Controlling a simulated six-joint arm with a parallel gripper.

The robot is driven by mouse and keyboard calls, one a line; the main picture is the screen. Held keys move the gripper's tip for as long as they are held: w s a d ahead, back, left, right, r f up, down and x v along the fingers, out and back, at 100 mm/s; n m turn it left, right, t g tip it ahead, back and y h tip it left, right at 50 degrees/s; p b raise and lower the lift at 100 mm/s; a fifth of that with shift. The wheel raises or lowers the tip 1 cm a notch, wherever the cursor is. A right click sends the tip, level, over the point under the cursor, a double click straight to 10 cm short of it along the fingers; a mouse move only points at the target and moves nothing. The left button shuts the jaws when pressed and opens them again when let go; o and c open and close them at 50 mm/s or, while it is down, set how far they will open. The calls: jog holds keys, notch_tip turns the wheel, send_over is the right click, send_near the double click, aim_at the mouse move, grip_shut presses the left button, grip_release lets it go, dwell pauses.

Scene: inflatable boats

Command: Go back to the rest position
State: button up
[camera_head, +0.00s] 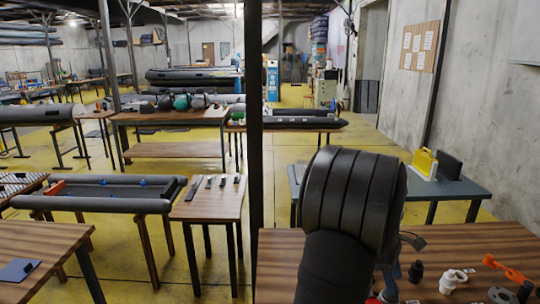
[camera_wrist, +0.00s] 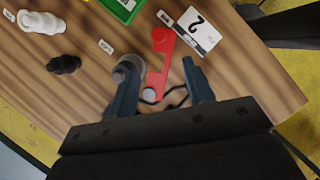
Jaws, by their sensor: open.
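My gripper (camera_wrist: 158,66) is open in the wrist view, its two dark fingers spread above the wooden table (camera_wrist: 85,95). A flat red tool (camera_wrist: 162,60) shows beyond and between the fingertips. A grey round part (camera_wrist: 132,66) lies beside the left finger; I cannot tell if they touch. A thin black loop shows between the fingers. In the head view my dark arm hides most of the gripper.
A white fitting (camera_wrist: 40,22), a black fitting (camera_wrist: 63,64), a green box (camera_wrist: 122,8) and a card marked 2 (camera_wrist: 196,30) are on the table. In the head view, an orange wrench (camera_head: 504,268) lies at right; a grey-blue table (camera_head: 455,188) stands behind.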

jog(key=x, duration=1.3)
jog(key=shift+d+f, duration=0.1)
jog(key=shift+f, duration=0.05)
jog(key=shift+w+d+n, duration=0.35)
jog(key=shift+d+n, duration=0.25)
jog(key=shift+a, duration=0.1)
jog(key=shift+s+a+m, duration=0.35)
jog(key=shift+a+m, duration=0.2)
jog(key=shift+m, duration=0.05)
jog(key=v, duration=1.5)
